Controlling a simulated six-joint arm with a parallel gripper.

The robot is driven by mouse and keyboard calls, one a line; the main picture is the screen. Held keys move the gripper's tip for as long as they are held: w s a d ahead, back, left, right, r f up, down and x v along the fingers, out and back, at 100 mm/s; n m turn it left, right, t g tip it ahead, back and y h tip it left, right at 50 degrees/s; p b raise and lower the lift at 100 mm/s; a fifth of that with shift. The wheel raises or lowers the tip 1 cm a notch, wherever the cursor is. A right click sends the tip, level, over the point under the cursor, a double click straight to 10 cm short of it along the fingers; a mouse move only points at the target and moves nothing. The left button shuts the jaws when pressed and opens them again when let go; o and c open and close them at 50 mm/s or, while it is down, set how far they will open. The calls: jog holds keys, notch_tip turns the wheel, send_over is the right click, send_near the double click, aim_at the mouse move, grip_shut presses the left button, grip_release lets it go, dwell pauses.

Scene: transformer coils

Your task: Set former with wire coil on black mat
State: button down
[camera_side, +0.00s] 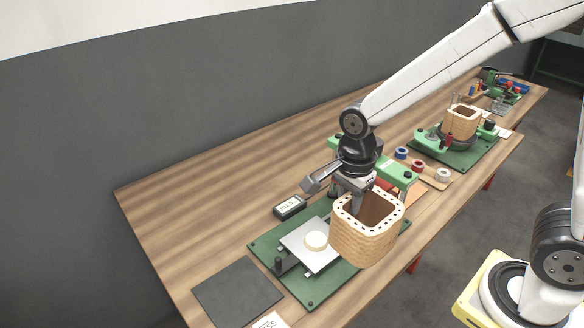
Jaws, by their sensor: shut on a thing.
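The former with wire coil (363,236) is a tan, ribbed square tube with rounded corners and a pale top rim with dark holes. My gripper (357,204) is shut on its far-left wall at the rim; the fingertips are partly hidden by the wall. The former hangs upright over the right part of a green fixture plate, and whether it clears the plate is hard to tell. The black mat (237,292) lies flat and bare at the table's front left, left of the former.
The green plate (311,301) carries a silver plate with a cream disc (316,240) between mat and former. A digital display (290,207) stands behind it. A paper label (270,321) lies beside the mat. Another coil (462,121) sits on a farther green fixture. The wooden table is clear at left.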

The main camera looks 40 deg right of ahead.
jog(key=w+a+f, duration=0.1)
jog(key=w+a, duration=0.1)
jog(key=a, duration=1.3)
jog(key=shift+w+a+f, duration=0.25)
jog(key=shift+a+f, duration=0.05)
jog(key=shift+f, duration=0.1)
jog(key=w+a+f, duration=0.5)
jog(key=w+f, duration=0.4)
jog(key=w, duration=0.3)
jog(key=shift+a+f, duration=0.15)
jog(key=shift+a, duration=0.25)
jog(key=shift+w, duration=0.15)
jog(key=shift+w+a+f, duration=0.1)
jog(key=shift+w+f, duration=0.1)
jog(key=shift+f, duration=1.6)
